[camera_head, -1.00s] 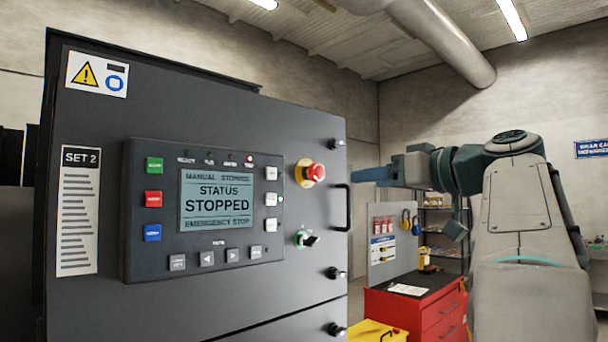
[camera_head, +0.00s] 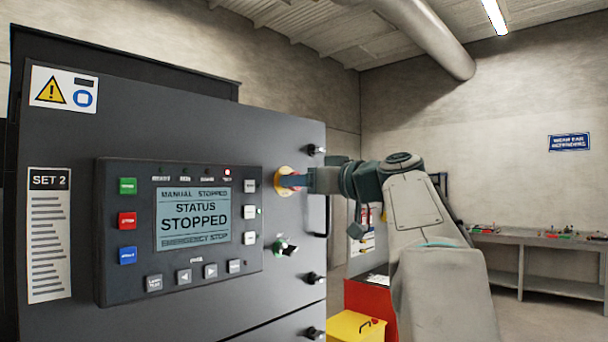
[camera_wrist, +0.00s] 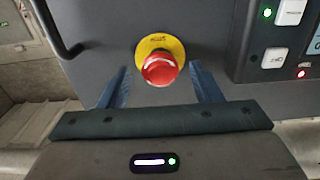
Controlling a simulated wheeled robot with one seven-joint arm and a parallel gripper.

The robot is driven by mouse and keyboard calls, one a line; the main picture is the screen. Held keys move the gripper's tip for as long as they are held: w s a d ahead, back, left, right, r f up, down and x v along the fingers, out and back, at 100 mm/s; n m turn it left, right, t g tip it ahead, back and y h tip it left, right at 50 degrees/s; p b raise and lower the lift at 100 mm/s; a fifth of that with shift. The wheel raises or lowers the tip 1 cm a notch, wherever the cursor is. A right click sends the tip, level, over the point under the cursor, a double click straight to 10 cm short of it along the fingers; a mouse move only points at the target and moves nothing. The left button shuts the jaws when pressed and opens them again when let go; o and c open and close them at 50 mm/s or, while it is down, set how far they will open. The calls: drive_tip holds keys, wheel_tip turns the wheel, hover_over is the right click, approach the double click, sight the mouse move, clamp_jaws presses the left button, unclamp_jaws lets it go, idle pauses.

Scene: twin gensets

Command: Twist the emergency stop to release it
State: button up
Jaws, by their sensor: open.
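The emergency stop is a red mushroom button (camera_wrist: 159,69) on a yellow round collar (camera_wrist: 174,44), on the front of the dark SET 2 cabinet (camera_head: 200,130). In the head view my gripper (camera_head: 290,181) covers most of it, and part of the yellow collar (camera_head: 283,174) shows. In the wrist view my gripper (camera_wrist: 160,84) is open, with one blue finger on each side of the button and a gap to each. I cannot tell how deep the fingertips reach around it. The control panel screen (camera_head: 194,219) reads STATUS STOPPED and EMERGENCY STOP.
A key switch (camera_head: 285,248) sits below the button, and a black handle (camera_head: 322,215) is to its right. Black latches (camera_head: 315,278) line the cabinet edge. A red tool cabinet (camera_head: 370,308) and yellow box (camera_head: 355,328) stand behind my arm. A workbench (camera_head: 540,243) is far right.

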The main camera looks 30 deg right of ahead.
drive_tip(key=shift+w+a, duration=0.1)
drive_tip(key=shift+w, duration=0.1)
drive_tip(key=shift+c, duration=0.2)
drive_tip(key=c, duration=0.9)
drive_tip(key=shift+c, duration=0.2)
drive_tip(key=shift+m, duration=0.4)
drive_tip(key=shift+m+b, duration=0.55)
drive_tip(key=shift+m, duration=2.95)
